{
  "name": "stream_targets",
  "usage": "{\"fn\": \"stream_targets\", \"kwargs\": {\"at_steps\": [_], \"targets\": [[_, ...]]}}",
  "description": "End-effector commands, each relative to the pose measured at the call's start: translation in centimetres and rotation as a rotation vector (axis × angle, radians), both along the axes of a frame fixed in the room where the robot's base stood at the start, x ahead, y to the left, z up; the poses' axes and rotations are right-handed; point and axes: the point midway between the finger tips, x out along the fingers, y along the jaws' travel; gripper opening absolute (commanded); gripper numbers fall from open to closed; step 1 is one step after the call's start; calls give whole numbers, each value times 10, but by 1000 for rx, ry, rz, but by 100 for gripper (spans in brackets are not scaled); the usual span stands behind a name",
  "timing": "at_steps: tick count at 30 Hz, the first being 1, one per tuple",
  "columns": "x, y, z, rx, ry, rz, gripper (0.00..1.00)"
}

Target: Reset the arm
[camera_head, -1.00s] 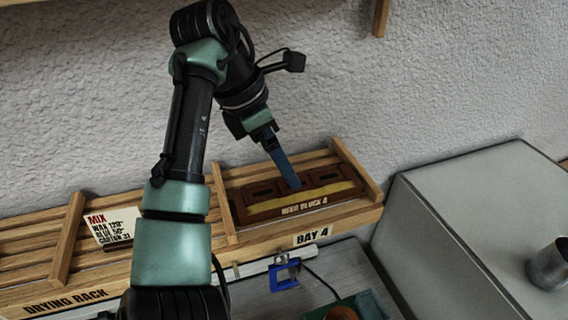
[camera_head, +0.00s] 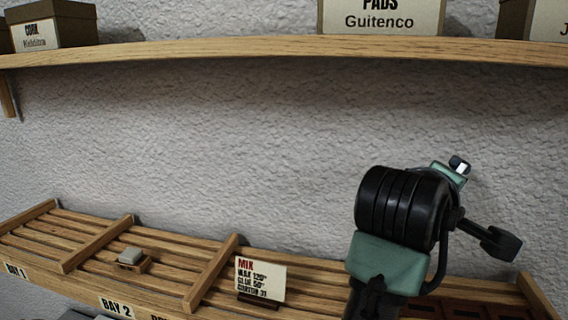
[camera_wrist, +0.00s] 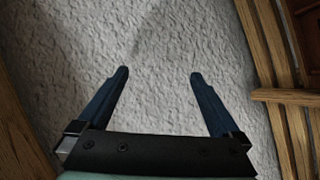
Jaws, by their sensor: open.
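My gripper (camera_wrist: 158,76) shows in the wrist view with its two blue fingers spread apart and nothing between them. Behind the fingers is bare, rough grey wall. In the head view my arm stands at the right, bent in front of the wall, and the gripper's fingers are not visible there. A dark reddish-brown block (camera_head: 470,309) lies on the rack at the lower right, partly hidden by my arm.
A wooden shelf (camera_head: 250,50) with boxes, including a pads box (camera_head: 382,17), spans above. The wall between is clear.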

Motion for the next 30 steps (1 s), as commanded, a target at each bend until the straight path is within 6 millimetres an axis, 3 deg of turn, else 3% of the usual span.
{"fn": "stream_targets", "kwargs": {"at_steps": [4, 7, 12, 15, 18, 21, 30], "targets": [[-10, 53, 38, 99, -475, 108, 100], [-31, 98, 68, 222, -770, 242, 100], [-93, 175, 107, 508, -1171, 538, 100], [-129, 206, 120, 664, -1305, 688, 100], [-155, 224, 128, 776, -1380, 792, 100], [-169, 232, 133, 839, -1415, 847, 100], [-172, 234, 134, 850, -1421, 857, 100]]}}
